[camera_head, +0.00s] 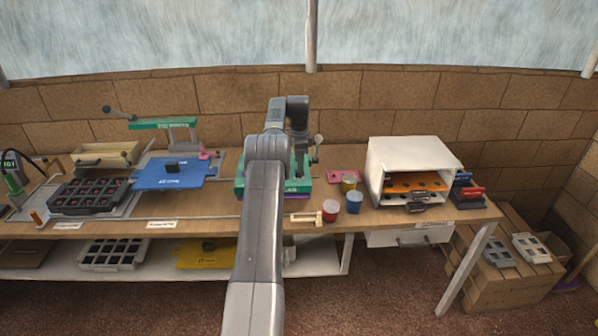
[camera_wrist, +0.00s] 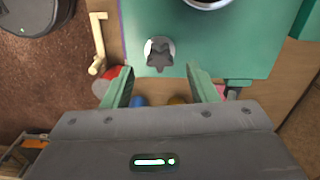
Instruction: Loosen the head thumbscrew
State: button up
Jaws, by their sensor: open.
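The thumbscrew (camera_wrist: 160,56) is a dark, lobed knob on a pale round disc, set in a green machine head (camera_wrist: 225,45) in the wrist view. My gripper (camera_wrist: 160,68) is open, its two green fingers left and right of the knob's lower edge in the picture. Nothing is held between them. I cannot tell how far the fingertips are from the knob in depth. In the head view, my arm hides my gripper, the thumbscrew and much of the green machine (camera_head: 300,187).
A cream wooden tool (camera_head: 306,217) lies on the bench beside red (camera_head: 330,210) and blue-and-red (camera_head: 354,203) pots. A white oven-like box (camera_head: 405,155) stands to the right. A second green press (camera_head: 162,123) and a blue plate (camera_head: 168,177) are at the left.

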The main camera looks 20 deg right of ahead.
aim_at(299, 174)
jog(key=shift+f, duration=0.15)
jog(key=shift+f+b, duration=0.45)
jog(key=shift+f, duration=1.45)
jog(key=c, duration=0.9)
